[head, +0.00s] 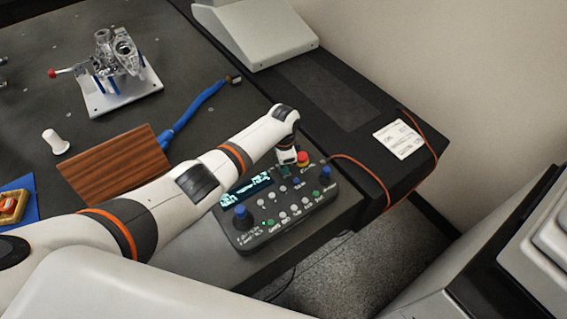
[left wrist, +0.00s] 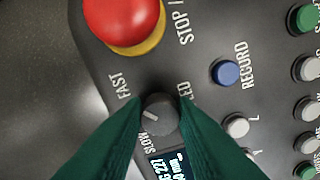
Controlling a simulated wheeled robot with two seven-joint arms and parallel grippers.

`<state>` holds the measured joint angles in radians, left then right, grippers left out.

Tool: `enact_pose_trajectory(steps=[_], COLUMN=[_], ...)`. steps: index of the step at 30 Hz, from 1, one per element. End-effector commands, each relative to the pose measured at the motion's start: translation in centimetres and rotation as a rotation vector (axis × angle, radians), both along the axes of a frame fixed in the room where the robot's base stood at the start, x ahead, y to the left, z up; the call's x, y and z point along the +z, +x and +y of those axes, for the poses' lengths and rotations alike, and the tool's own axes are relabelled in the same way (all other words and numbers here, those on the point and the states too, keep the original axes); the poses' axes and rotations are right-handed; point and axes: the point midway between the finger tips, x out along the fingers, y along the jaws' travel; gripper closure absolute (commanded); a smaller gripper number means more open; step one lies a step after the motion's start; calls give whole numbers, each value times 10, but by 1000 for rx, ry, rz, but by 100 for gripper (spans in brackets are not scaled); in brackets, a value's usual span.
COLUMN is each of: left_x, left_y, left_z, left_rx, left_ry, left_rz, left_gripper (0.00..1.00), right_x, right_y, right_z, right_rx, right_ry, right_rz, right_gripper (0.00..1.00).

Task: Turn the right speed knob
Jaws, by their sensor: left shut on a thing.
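The control box (head: 258,238), with a display, buttons and knobs, sits at the table's near right edge. My left arm reaches over it, and my left gripper (head: 286,168) points down at its upper part beside the red stop button (head: 303,158). In the left wrist view the dark grey speed knob (left wrist: 160,114) stands between the green fingertips of my left gripper (left wrist: 158,118), which are shut on its sides. Its white mark points left, between the words SLOW and FAST. The word SPEED is partly hidden by a finger. The knob is hidden in the head view.
The stop button (left wrist: 122,20) and a blue record button (left wrist: 226,72) are close to the fingers. A blue joystick-like knob (head: 241,213) is at the box's left. An orange cable (head: 365,168) runs right. A brown wooden block (head: 112,162) and a metal fixture (head: 118,75) lie farther left.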

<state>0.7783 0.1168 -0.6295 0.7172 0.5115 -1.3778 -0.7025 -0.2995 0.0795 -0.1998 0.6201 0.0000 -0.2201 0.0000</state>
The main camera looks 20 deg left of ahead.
Motion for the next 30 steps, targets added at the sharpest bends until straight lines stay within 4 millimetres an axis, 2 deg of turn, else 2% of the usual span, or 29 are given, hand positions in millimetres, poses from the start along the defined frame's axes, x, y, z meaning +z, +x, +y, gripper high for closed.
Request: enact_pose_trajectory(steps=[16, 17, 20, 30], left_x=[0, 0, 0, 3], left_y=[0, 0, 0, 0], left_z=[0, 0, 0, 0], left_rx=[-25, -25, -24, -24], left_ry=[-1, -1, -1, 0], left_rz=[-1, -1, -1, -1], left_gripper=[97, 71, 55, 53], right_x=[0, 0, 0, 1], right_y=[0, 0, 0, 0], right_z=[0, 0, 0, 0], right_rx=[0, 0, 0, 0], right_ry=[0, 0, 0, 0], right_rz=[0, 0, 0, 0], right_gripper=[100, 100, 100, 100])
